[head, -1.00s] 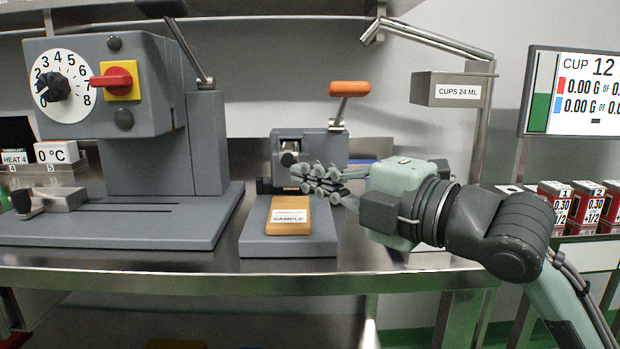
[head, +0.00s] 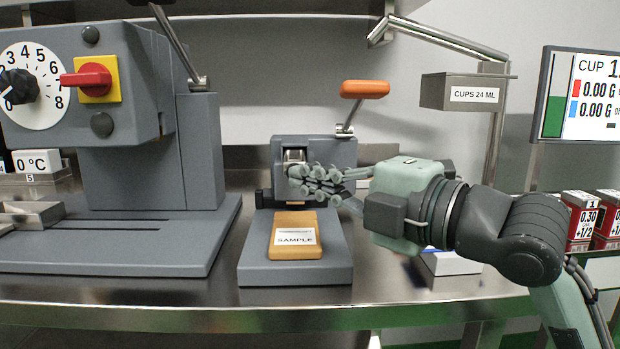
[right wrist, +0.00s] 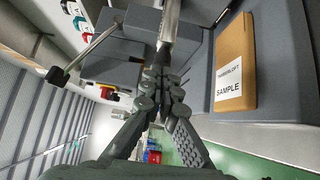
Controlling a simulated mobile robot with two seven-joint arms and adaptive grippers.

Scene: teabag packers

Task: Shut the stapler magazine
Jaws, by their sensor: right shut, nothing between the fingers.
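The stapler (head: 330,153) is a grey block with an orange-handled lever (head: 365,89), standing at the back of a grey base plate. Its bright metal magazine (head: 295,155) shows at the front face, partly hidden behind my right fingers. In the right wrist view a metal bar that looks like the magazine (right wrist: 171,25) points down toward my fingertips. My right gripper (head: 302,177) is shut and empty, just in front of the stapler. Its fingertips show close to the bar's end in the right wrist view (right wrist: 165,68); I cannot tell whether they touch. My left gripper is not in view.
A tan block labelled SAMPLE (head: 296,250) lies on the base plate (head: 258,262) below my fingers. A large grey machine with a dial and red switch (head: 88,79) stands at left. A cup holder (head: 460,92) and a screen (head: 590,95) are at right.

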